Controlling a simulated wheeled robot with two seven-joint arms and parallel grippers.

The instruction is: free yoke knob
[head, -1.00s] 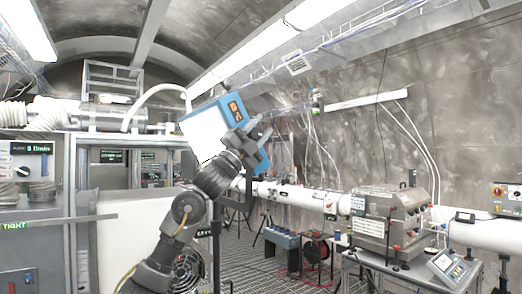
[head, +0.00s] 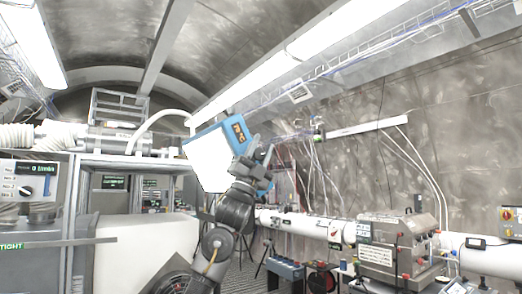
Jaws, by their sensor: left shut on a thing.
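My left gripper (head: 260,157) is raised at mid-picture in the head view, in front of the right edge of a blue-and-white box (head: 208,160). The box is tilted, has an orange display on its blue face, and no other support for it shows. The gripper is shut on the box, though its fingers cover the contact. I cannot pick out a yoke knob for certain. A steel case (head: 388,243) with small red and dark fittings stands on the right, well apart from the gripper. My right gripper is not in view.
A white beam pipe (head: 308,226) runs behind the arm to the steel case. A grey cabinet (head: 30,225) with a dial panel stands at the left. Cables (head: 422,160) hang on the right wall.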

